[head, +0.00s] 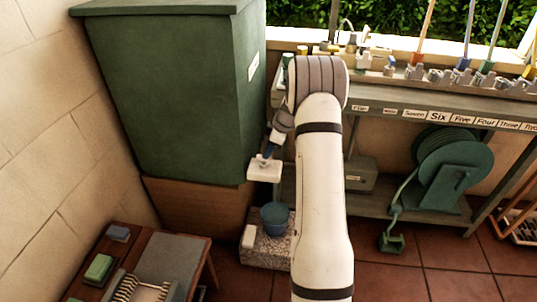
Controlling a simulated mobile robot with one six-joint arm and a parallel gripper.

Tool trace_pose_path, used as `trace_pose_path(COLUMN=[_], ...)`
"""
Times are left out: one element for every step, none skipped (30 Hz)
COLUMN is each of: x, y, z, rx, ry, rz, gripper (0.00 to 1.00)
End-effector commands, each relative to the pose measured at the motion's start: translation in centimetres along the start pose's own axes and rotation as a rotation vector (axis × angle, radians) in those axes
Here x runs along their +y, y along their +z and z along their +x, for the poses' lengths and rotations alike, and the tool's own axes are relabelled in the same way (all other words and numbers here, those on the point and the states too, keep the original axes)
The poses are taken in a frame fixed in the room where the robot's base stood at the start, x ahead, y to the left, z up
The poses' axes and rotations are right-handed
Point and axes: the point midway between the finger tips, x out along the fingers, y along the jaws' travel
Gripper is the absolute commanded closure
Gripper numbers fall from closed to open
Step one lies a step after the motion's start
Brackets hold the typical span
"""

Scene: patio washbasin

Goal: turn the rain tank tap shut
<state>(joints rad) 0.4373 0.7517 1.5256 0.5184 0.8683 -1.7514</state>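The rain tank (175,95) is a large dark green box with a lid, standing on a brown base at the left. My arm reaches up the middle of the head view and bends back down to the left. A blue bucket (275,218) stands below the gripper on a speckled stone block (263,252).
A long bench (400,97) with labelled slots and several small fittings runs along the back right. A green hose reel (455,165) stands beneath it. A low table (172,260) with brushes and a green block is at the lower left.

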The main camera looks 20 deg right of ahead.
Motion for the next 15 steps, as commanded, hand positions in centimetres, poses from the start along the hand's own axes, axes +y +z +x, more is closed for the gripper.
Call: trace_pose_path(x=[-0.1, -0.1, -0.1, -0.1, -0.1, -0.1, -0.1, -0.1, -0.1, -0.1, -0.1, -0.1, -0.1, -0.1, -0.1], y=[0.0, 0.0, 0.0, 0.0, 0.0, 0.0, 0.0, 0.0, -0.1, -0.1, -0.1, -0.1, -0.1, -0.1, -0.1], z=[1.0, 1.4, 1.8, 2.1, 2.4, 2.7, 2.8, 2.9, 3.0, 3.0, 3.1, 3.1, 3.1, 3.0, 3.0], rx=[0.0, -0.001, -0.001, -0.001, -0.001, -0.001, -0.001, -0.001, -0.001, -0.001, -0.001, -0.001, -0.001, -0.001, -0.001], ry=[-0.003, -0.003, -0.002, -0.002, -0.002, -0.002, -0.002, -0.002, -0.001, -0.001, -0.001, -0.001, -0.001, -0.001, -0.001], rz=[0.0, -0.001, -0.001, -0.001, -0.001, -0.001, -0.001, -0.001, -0.001, -0.001, -0.001, -0.001, -0.001, -0.001, -0.002], gripper=[0.63, 0.63, 0.63, 0.63, 0.63, 0.63, 0.63, 0.63, 0.63, 0.63, 0.63, 0.63, 0.63, 0.63, 0.63])
